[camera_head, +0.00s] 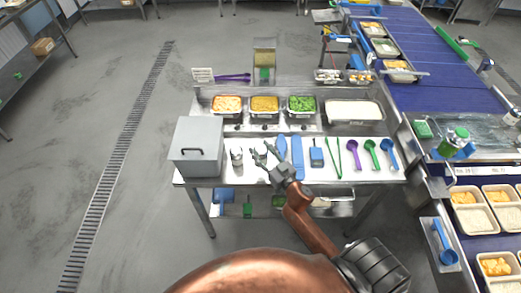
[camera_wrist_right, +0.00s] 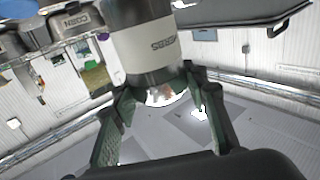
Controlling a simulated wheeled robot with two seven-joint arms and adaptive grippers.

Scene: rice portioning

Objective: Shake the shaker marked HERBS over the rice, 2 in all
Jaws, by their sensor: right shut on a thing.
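My right gripper (camera_head: 262,153) is low over the left part of the steel table. In the right wrist view its two fingers (camera_wrist_right: 163,88) are closed around the dark end of a shaker (camera_wrist_right: 155,45) with a white label. The lettering appears inverted and I cannot read it surely. In the head view a small grey shaker (camera_head: 237,157) stands just left of the gripper; I cannot tell whether it is the held one. A wide pan of white rice (camera_head: 353,112) sits at the back right of the table. My left gripper is not in view.
A grey lidded box (camera_head: 197,148) stands left of the gripper. Pans of orange, yellow and green food (camera_head: 301,104) line the back. Blue tools (camera_head: 316,153), tongs and coloured scoops (camera_head: 372,152) lie to the right. A blue conveyor (camera_head: 430,65) runs beyond.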

